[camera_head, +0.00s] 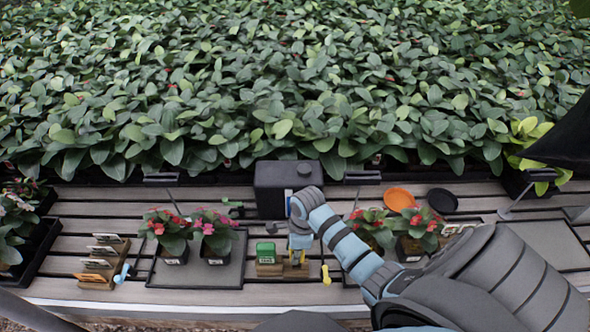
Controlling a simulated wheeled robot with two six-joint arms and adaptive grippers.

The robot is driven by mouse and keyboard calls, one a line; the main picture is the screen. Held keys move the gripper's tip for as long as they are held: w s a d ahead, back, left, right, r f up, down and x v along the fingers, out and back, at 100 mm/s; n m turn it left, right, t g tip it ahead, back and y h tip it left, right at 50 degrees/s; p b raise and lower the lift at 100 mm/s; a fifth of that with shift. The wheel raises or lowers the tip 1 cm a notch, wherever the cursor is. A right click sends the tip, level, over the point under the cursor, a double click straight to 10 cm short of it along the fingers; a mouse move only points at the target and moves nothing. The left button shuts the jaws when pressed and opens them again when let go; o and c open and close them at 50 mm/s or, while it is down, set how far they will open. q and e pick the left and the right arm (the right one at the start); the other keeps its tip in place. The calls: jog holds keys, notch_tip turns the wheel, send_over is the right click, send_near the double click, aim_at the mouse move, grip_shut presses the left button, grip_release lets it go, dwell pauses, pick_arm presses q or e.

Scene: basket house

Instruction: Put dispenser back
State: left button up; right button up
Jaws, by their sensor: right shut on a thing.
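My right arm reaches in from the lower right, and its gripper (299,257) points down over a small wooden stand (268,269) on the slatted bench. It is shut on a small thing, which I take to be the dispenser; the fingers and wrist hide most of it. I cannot tell whether it touches the stand. A green and white item (265,252) stands upright at the stand's left end, just left of the gripper. My left gripper is not in view.
A black box (280,187) stands behind the gripper. Potted flowers (171,236) stand on a dark mat to the left, and more (415,236) stand right of my wrist. A yellow tool (326,275) lies close by. An orange dish (399,198) is at the right.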

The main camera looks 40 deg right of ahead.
jog(key=shift+f, duration=0.1)
jog(key=shift+f+b, duration=0.6)
jog(key=shift+f, duration=0.65)
jog(key=shift+f+b, duration=0.55)
jog(key=shift+f, duration=0.6)
jog(key=o, duration=1.1)
jog(key=shift+c, duration=0.2)
